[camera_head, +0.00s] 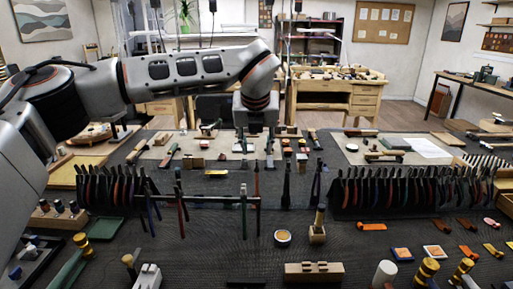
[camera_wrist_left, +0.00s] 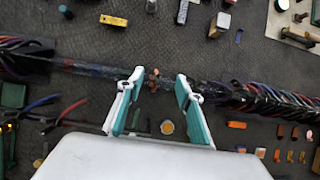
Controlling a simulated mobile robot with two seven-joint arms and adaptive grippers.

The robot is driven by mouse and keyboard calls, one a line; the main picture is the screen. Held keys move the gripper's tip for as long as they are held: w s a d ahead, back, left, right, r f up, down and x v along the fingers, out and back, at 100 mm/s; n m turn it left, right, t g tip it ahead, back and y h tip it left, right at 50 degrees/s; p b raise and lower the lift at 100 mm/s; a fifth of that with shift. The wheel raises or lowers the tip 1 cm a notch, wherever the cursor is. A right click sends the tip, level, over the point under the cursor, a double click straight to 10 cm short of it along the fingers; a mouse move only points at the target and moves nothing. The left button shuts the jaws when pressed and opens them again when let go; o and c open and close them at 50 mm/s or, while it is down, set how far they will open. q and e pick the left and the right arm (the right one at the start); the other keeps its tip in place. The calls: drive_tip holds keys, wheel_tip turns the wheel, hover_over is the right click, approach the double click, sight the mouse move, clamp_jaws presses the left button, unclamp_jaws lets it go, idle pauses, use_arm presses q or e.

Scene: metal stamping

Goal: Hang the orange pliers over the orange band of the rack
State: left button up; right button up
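My left gripper (camera_head: 257,150) points down over the middle of the bench, above the rear rack line. In the left wrist view, its two teal-lined fingers (camera_wrist_left: 160,105) stand apart with a clear gap. A small reddish-orange item (camera_wrist_left: 153,75) shows between and beyond the fingertips; I cannot tell whether it is pliers or a band. A slim reddish handle (camera_head: 257,180) stands upright below the gripper in the head view, apart from the fingers. The front rack bar (camera_head: 220,198) holds several pliers. The orange band cannot be made out clearly. My right gripper is out of view.
Dense rows of dark-handled pliers stand at left (camera_head: 110,185) and right (camera_head: 410,190). A round tin (camera_head: 282,237), a wooden-handled brush (camera_head: 318,225) and a wooden block (camera_head: 314,272) are in front. Some dark mat around the tin is free.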

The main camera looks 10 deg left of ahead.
use_arm(q)
wheel_tip(320, 180, up, 3)
drive_tip(key=shift+f+p, duration=0.2)
drive_tip(key=shift+p, duration=0.5)
